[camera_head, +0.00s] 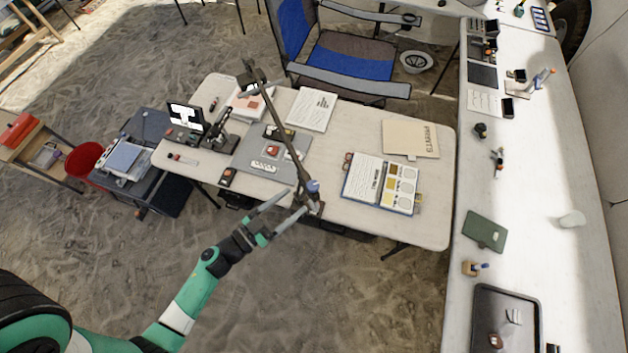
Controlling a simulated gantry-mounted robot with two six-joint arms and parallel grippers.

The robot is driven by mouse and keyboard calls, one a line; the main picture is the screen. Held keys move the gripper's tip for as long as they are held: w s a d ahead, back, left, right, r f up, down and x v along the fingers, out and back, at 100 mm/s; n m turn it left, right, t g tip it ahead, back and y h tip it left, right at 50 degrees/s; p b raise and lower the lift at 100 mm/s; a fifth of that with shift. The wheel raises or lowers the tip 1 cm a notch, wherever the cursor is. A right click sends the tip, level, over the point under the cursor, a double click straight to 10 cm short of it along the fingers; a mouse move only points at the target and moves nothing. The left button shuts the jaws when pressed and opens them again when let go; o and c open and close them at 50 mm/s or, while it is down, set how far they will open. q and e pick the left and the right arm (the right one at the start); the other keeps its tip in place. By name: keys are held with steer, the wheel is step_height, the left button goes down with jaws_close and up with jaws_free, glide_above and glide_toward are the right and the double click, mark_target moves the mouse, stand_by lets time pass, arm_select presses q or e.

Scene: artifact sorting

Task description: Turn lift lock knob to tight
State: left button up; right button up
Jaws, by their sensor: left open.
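A dark pole (283,130) runs from the front edge of the middle table up and to the left in the picture. A small blue knob-like part (313,186) sits at its lower end; its tight or loose setting cannot be read. My left gripper (297,199) is open beside this lower end. Its two fingers point toward the knob, one on the upper left and one on the lower right. Whether the fingers touch the knob cannot be told. My right gripper is not in view.
The middle table (436,225) holds a grey board (240,160), an open binder (382,183), a folder (410,138) and papers. A long white table (540,210) with trays and tools stands at the right. A blue chair (345,60) is behind. Sandy floor lies in front.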

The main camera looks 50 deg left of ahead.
mark_target(313, 185)
arm_select(q)
steer(key=w+b, duration=0.1)
steer(key=w, duration=0.7)
steer(key=shift+w+d, duration=0.1)
steer(key=shift+w, duration=0.05)
jaws_close()
